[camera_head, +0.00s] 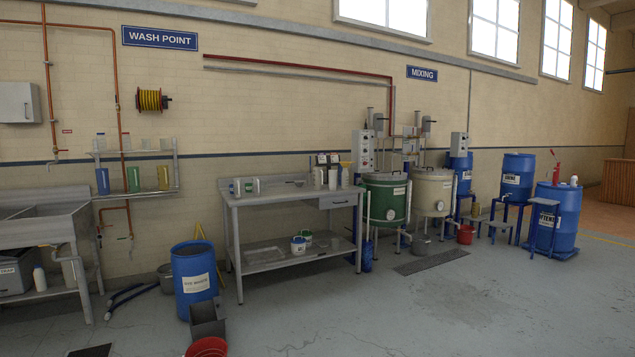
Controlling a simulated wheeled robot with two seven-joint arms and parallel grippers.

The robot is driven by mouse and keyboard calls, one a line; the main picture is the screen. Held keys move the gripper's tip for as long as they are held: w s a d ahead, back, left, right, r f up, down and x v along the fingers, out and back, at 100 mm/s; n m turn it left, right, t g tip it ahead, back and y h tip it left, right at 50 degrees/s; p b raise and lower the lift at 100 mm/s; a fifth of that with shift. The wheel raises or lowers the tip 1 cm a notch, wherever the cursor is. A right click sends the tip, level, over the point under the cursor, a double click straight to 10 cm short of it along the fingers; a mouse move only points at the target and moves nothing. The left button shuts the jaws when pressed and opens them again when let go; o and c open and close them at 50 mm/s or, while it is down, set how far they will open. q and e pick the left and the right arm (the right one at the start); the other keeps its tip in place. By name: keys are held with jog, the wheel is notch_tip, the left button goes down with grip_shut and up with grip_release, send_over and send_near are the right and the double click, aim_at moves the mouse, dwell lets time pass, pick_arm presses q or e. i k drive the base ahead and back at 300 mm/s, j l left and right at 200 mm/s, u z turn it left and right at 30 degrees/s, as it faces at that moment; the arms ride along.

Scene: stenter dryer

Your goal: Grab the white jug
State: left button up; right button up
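Several pale vessels are small in this view, and I cannot tell for certain which is the white jug. A white upright vessel (332,179) stands on the right part of the steel workbench (285,196), near its back. White containers (246,186), one with a dark green mark, stand at the bench's left end. A white bottle (40,279) stands on the lower shelf of the sink unit at far left. Neither of my grippers is in view.
A blue drum (194,281), a grey bin (207,320) and a red bucket (207,347) stand on the floor before the bench's left end. Green (386,201) and cream (432,193) mixing tanks stand right of it. The floor in front of the bench's right part is clear.

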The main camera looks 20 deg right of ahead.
aim_at(318, 172)
jog(key=i+l+z, duration=0.65)
jog(key=i, duration=0.25)
jog(key=i+l+z, duration=0.3)
jog(key=i, duration=0.2)
jog(key=i+z, duration=0.3)
jog(key=i, duration=2.6)
